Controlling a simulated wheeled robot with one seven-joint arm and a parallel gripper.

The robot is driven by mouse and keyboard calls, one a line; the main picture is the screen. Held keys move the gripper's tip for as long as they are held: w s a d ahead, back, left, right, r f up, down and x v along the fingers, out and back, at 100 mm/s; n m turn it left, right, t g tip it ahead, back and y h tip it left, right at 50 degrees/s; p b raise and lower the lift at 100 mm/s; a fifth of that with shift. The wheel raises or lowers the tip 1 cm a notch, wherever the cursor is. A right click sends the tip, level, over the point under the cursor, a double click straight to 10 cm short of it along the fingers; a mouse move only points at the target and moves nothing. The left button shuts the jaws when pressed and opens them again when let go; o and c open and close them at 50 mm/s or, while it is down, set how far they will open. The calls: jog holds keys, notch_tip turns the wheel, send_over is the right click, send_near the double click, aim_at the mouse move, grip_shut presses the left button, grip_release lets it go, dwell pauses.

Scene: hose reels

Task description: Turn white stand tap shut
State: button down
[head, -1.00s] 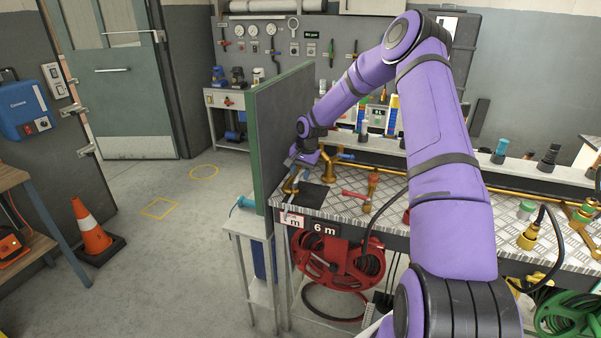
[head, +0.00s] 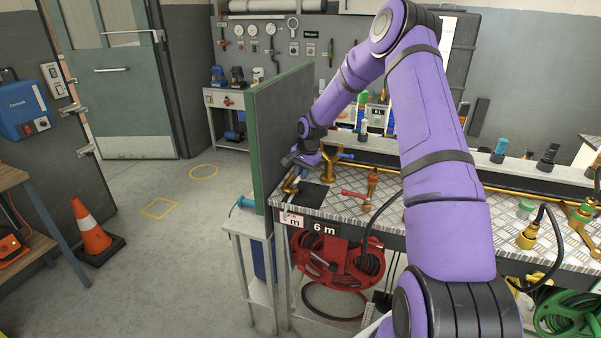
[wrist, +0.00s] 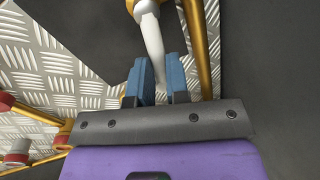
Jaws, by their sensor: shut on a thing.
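The white tap lever (wrist: 152,45) runs down from a brass stand tap (wrist: 195,25) in the wrist view. My gripper (wrist: 158,80) has its two blue fingers on either side of the lever's lower end and is shut on it. In the head view my gripper (head: 293,176) is at the left end of the metal-topped bench (head: 335,204), close beside the grey-green panel. The tap and lever are small there and mostly hidden by the gripper, so the lever's exact angle is hard to tell.
A green-edged panel (head: 256,140) stands just left of the gripper. A red-handled tap (head: 370,188) and a blue-handled tap (head: 332,163) are close on the right. A red hose reel (head: 335,262) hangs below the bench.

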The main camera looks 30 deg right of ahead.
jog(key=m, duration=0.1)
jog(key=s+m, duration=0.1)
jog(key=m, duration=0.1)
jog(key=shift+s+d+r+m+h, duration=0.15)
jog(key=shift+d+m+h, duration=0.15)
jog(key=shift+h, duration=0.1)
jog(key=m, duration=0.1)
jog(key=s+m, duration=0.1)
jog(key=m, duration=0.1)
jog(key=s+m, duration=0.1)
jog(key=shift+a+m+h, duration=0.2)
jog(key=shift+m+h, duration=0.1)
jog(key=shift+h, duration=0.1)
jog(key=m, duration=0.2)
jog(key=s+m, duration=0.1)
jog(key=shift+s+a+m+h, duration=0.1)
jog(key=shift+a+m+h, duration=0.2)
jog(key=shift+s+a+m+g+h, duration=0.15)
jog(key=shift+s+a+m, duration=0.2)
jog(key=shift+m, duration=0.65)
jog(key=shift+s+a+m+g+h, duration=0.2)
jog(key=shift+s+m, duration=0.1)
jog(key=shift+m, duration=0.7)
jog(key=c, duration=1.1)
grip_release()
jog(key=shift+a, duration=0.1)
jog(key=v, duration=1)
jog(key=shift+r, duration=0.3)
jog(key=shift+s, duration=0.15)
